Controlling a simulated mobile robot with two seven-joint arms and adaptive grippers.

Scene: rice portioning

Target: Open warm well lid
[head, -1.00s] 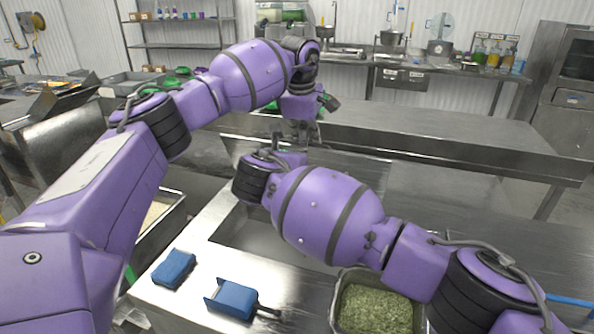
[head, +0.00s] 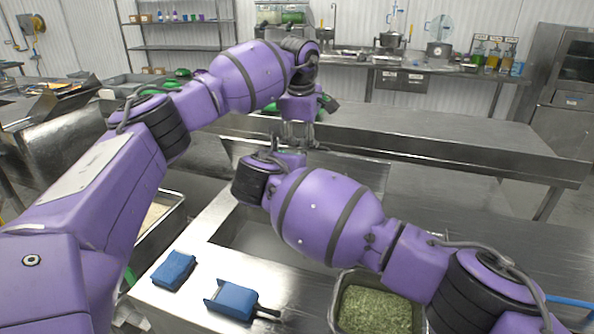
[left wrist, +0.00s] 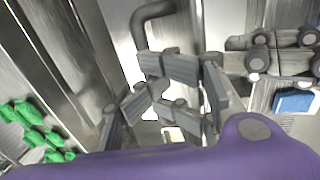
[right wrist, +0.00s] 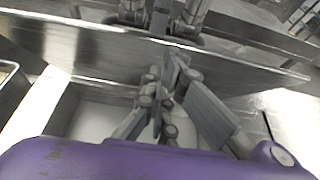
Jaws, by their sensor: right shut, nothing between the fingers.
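The warm well (head: 258,240) is a rectangular steel opening in the counter. A steel panel, seemingly its lid (head: 350,168), stands tilted up along the far side, with the well exposed below. The panel's edge crosses the right wrist view (right wrist: 85,42). A dark curved handle (left wrist: 150,18) shows in the left wrist view. My left gripper (head: 298,138) is above the panel, fingers apart, near the handle; contact is unclear. My right gripper (right wrist: 168,95) is shut and empty over the well, close to the panel. The right arm hides it in the head view.
A pan of green food (head: 372,306) is at front right. A rice pan (head: 172,215) is at left. A long steel table (head: 440,145) stands behind.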

